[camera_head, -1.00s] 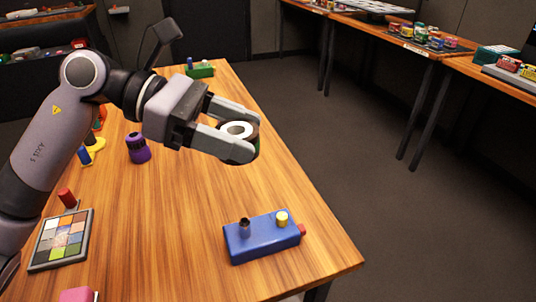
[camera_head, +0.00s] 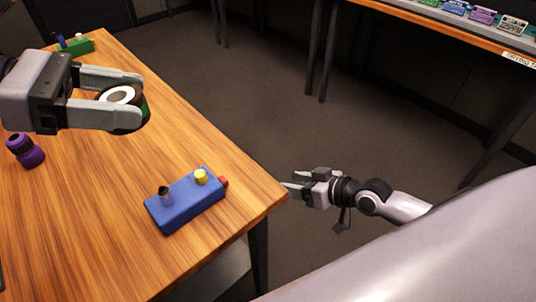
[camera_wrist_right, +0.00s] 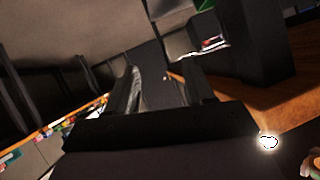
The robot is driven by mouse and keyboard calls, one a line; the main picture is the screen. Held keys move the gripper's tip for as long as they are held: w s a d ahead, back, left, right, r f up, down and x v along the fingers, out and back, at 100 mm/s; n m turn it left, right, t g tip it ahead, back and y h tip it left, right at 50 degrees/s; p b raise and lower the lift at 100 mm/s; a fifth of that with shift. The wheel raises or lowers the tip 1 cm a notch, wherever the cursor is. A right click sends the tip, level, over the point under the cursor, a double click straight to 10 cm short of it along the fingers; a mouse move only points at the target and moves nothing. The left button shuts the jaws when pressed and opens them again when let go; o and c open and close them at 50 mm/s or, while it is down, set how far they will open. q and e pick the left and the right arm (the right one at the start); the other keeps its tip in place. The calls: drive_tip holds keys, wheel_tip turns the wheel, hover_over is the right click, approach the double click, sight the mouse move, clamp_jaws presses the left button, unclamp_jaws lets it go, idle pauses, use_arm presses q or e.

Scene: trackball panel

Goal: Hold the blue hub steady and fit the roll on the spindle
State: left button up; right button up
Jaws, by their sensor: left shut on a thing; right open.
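The blue hub (camera_head: 187,205) lies on the wooden table near its right corner. On top it has a dark hollow-looking peg (camera_head: 164,192), which may be the spindle, and a yellow knob (camera_head: 201,177); a red piece (camera_head: 223,182) sticks out of its right end. My left gripper (camera_head: 128,103) is shut on the roll (camera_head: 122,95), which has a white ring on top and dark and green sides. It holds the roll above the table, up and left of the hub. My right gripper (camera_head: 296,181) is open and empty, just right of the table edge. Its fingers show dark in the right wrist view (camera_wrist_right: 165,80).
A purple knobbed object (camera_head: 25,151) stands on the table (camera_head: 90,220) at the left. A green block (camera_head: 68,46) with small pegs sits at the far end. Table top around the hub is clear. Another table (camera_head: 470,30) with small boxes stands at upper right.

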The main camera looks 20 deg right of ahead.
sight(161, 188)
drive_tip(key=a+r+n+y, duration=0.1)
drive_tip(key=a+r+n, duration=0.1)
drive_tip(key=r, duration=0.3)
drive_tip(key=a+r+n+g+y, duration=0.1)
drive_tip(key=a+r+n+y, duration=0.1)
drive_tip(key=r, duration=0.3)
drive_tip(key=w+a+r+n+g+y, duration=0.1)
drive_tip(key=a+r+n, duration=0.1)
drive_tip(key=r, duration=0.3)
drive_tip(key=shift+a+r+y, duration=0.35)
drive_tip(key=shift+a+y, duration=0.05)
drive_tip(key=shift+a, duration=0.35)
drive_tip(key=s+a+r+n+g, duration=0.2)
drive_tip(key=s+r+n+g, duration=0.1)
drive_tip(key=s, duration=0.3)
drive_tip(key=shift+y, duration=0.4)
drive_tip(key=shift+w+x, duration=0.1)
drive_tip(key=shift+x, duration=2.95)
drive_tip(key=shift+w+x, duration=0.15)
drive_tip(key=shift+x, duration=2.85)
drive_tip(key=shift+r, duration=0.1)
clamp_jaws()
use_arm(q)
wheel_tip(161, 188, down, 18)
drive_tip(key=shift+f, duration=0.1)
